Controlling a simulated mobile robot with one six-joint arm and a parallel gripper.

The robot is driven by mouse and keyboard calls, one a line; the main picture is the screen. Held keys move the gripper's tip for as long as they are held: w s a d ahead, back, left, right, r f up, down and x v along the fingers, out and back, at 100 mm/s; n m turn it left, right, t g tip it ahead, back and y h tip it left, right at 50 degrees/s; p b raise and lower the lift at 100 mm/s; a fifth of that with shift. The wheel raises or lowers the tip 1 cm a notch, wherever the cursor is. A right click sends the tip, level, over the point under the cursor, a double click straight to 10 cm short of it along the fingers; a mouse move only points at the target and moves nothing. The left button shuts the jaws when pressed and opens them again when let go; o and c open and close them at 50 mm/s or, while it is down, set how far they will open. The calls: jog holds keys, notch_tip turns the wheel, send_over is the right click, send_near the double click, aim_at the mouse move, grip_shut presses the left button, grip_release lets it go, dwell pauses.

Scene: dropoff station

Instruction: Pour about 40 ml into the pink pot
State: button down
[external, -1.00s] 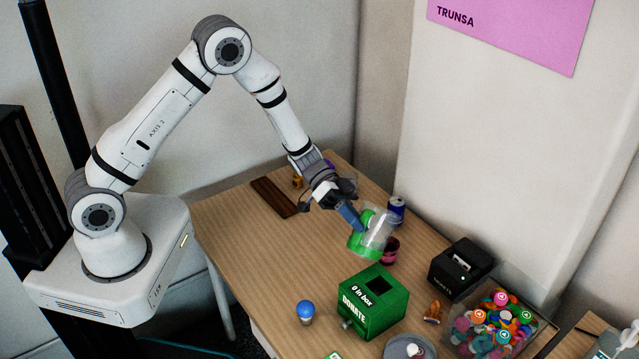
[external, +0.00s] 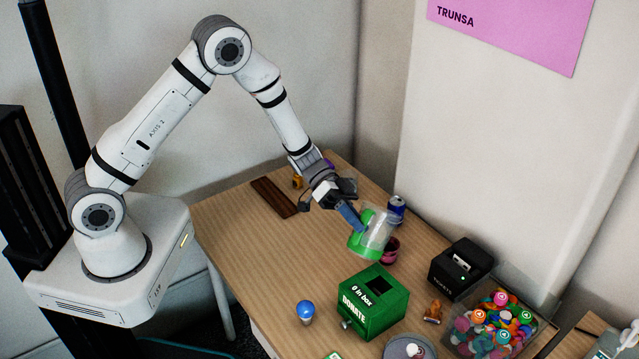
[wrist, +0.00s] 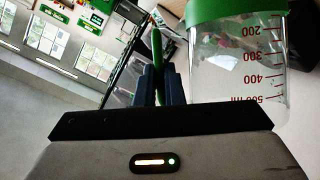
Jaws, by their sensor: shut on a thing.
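My gripper (external: 349,214) is shut on the green handle of a clear measuring jug (external: 379,232) with a green end. The jug is held tilted above the table. In the wrist view the jug (wrist: 235,65) fills the right side, with red marks from 200 to 500 ml, and the fingers (wrist: 160,82) close on the green handle. I cannot tell whether liquid is in the jug or the pot.
A blue can (external: 396,207) stands close behind the jug. A green donation box (external: 372,304) is in front, with a black box (external: 460,268) and a bin of colourful badges (external: 530,335) to the right. The left of the table (external: 260,240) is mostly clear.

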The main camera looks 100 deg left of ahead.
dwell(0.6)
jog(key=s+d+f+m+t+y+b, duration=0.1)
jog(key=s+d+f+m+y+b, duration=0.1)
jog(key=b, duration=1)
notch_tip(320, 180, down, 4)
jog(key=d+m+y, duration=0.1)
jog(key=d+m, duration=0.1)
jog(key=m, duration=0.1)
jog(key=shift+s+d+r, duration=0.2)
jog(key=shift+s+d, duration=0.05)
jog(key=shift+d, duration=0.15)
jog(key=shift+y, duration=0.3)
dwell(0.6)
